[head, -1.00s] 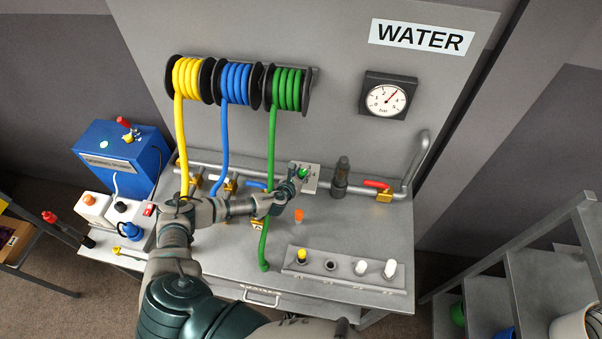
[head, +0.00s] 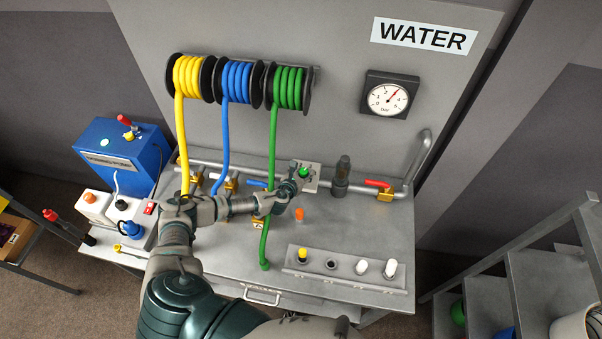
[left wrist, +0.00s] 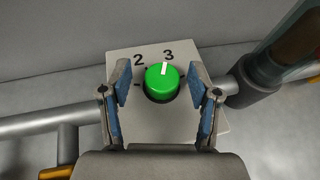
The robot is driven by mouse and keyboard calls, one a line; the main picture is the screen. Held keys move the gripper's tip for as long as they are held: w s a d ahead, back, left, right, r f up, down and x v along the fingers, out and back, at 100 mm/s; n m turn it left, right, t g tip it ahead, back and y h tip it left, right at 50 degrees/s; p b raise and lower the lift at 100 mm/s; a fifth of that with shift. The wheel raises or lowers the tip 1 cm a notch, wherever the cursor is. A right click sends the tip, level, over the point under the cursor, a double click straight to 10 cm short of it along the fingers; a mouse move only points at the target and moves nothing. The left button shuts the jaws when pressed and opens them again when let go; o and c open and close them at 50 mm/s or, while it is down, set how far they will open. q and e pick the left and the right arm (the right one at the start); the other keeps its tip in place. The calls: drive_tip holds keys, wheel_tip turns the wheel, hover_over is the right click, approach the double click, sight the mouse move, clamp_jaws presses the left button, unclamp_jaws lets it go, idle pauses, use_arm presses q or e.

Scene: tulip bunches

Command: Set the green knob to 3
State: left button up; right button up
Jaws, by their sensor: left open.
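The green knob (left wrist: 162,83) sits on a light square plate (left wrist: 120,62) with the numbers 2 and 3 showing. Its white mark points up, close to the 3 and a little left of the numeral's middle. The lower part of the plate is hidden by my gripper. My left gripper (left wrist: 160,90) is open, with one finger on each side of the knob and gaps visible between the fingers and the knob. In the head view the knob (head: 304,172) shows just beyond my left gripper (head: 298,180). My right gripper is not in view.
A dark cylindrical fitting (head: 342,177) stands right of the plate, with a red-handled valve (head: 378,184) further right. A green hose (head: 271,150) hangs close to my left arm. An orange piece (head: 299,214) and a socket rail (head: 345,268) are on the bench.

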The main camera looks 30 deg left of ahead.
use_arm(q)
drive_tip(key=v, duration=1.1)
drive_tip(key=shift+s, duration=0.35)
drive_tip(key=shift+r, duration=0.15)
